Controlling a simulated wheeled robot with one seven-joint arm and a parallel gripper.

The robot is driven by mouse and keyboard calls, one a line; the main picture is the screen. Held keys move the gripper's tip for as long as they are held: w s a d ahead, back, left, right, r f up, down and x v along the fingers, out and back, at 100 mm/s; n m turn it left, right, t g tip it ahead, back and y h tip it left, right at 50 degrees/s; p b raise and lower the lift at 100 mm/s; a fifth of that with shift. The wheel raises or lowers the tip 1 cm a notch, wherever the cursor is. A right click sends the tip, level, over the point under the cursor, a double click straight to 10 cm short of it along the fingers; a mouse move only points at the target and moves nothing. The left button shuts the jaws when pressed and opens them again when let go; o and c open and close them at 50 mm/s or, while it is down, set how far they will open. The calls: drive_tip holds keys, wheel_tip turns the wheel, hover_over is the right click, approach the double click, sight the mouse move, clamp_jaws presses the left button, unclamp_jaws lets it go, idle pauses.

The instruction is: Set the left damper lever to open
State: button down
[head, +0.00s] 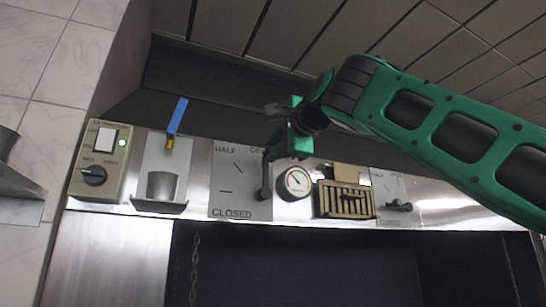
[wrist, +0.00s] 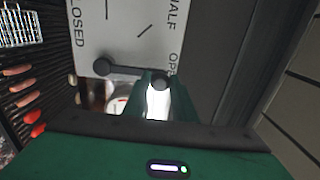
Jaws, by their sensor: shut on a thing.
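The left damper plate (head: 228,180) is a pale panel marked HALF, CLOSED and a partly hidden OPEN. Its dark lever (head: 265,184) pivots at the plate's right edge and points up toward the OPEN end. In the wrist view the lever (wrist: 130,71) runs from its round pivot to a knob beside the partly covered OPEN lettering. My gripper (head: 270,154) is at the lever's upper end. In the wrist view my gripper (wrist: 160,82) has its green fingers around the knob, shut on it. The fingers hide part of the lever.
A round gauge (head: 294,182) and a slatted vent (head: 345,200) sit right of the plate. Farther right is another damper plate (head: 388,188) with its own lever (head: 398,206). A metal cup (head: 162,186) and switch panel (head: 101,161) are left. A dark hood overhangs above.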

drive_tip(key=shift+w+d+f, duration=0.2)
drive_tip(key=shift+w+f, duration=0.05)
drive_tip(key=shift+f, duration=0.1)
drive_tip(key=c, duration=1.5)
unclamp_jaws()
drive_tip(key=shift+d, duration=0.1)
drive_tip(key=shift+s+r, duration=0.2)
drive_tip(key=v, duration=1)
drive_tip(key=shift+s+d+f, duration=0.1)
drive_tip(key=shift+s+d, duration=0.05)
drive_tip(key=shift+s, duration=0.15)
